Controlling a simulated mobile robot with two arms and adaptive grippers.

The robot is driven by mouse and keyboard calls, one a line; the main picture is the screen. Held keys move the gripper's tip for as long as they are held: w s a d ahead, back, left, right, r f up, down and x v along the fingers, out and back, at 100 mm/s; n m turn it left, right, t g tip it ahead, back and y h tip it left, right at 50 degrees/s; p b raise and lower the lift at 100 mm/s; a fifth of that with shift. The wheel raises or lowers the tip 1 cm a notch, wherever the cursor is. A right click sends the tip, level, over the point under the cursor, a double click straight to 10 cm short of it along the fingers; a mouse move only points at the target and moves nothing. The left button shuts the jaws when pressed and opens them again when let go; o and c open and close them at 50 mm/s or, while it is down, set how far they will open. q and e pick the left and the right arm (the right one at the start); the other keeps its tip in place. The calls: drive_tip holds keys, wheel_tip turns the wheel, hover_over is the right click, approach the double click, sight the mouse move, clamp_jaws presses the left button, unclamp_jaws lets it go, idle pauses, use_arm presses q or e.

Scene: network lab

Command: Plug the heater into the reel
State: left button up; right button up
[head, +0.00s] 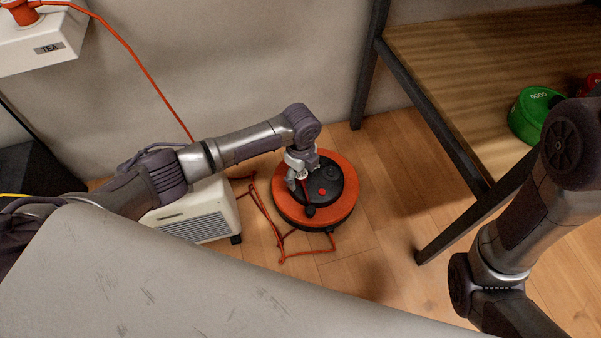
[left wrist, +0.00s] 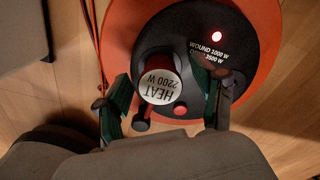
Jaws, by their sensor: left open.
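The orange reel (head: 339,205) with a black hub lies on the wooden floor. The white heater (head: 205,224) stands left of it, partly hidden under my left arm. My left gripper (head: 300,176) is over the reel's hub, pointing down. In the left wrist view, a round plug (left wrist: 160,86) with a white cap marked "HEAT 2200 W" is at the hub. My open left fingers (left wrist: 163,98) are on either side of the plug, apart from it. I cannot tell whether its pins are in a socket. My right gripper is out of view; only its arm shows.
An orange cord (head: 265,208) lies loosely on the floor between heater and reel. A red light (left wrist: 217,36) glows on the hub. A wooden-topped table (head: 450,60) with a green reel (head: 533,112) is right.

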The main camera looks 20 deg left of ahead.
use_arm(q)
wheel_tip(320, 180, up, 12)
idle(0.6)
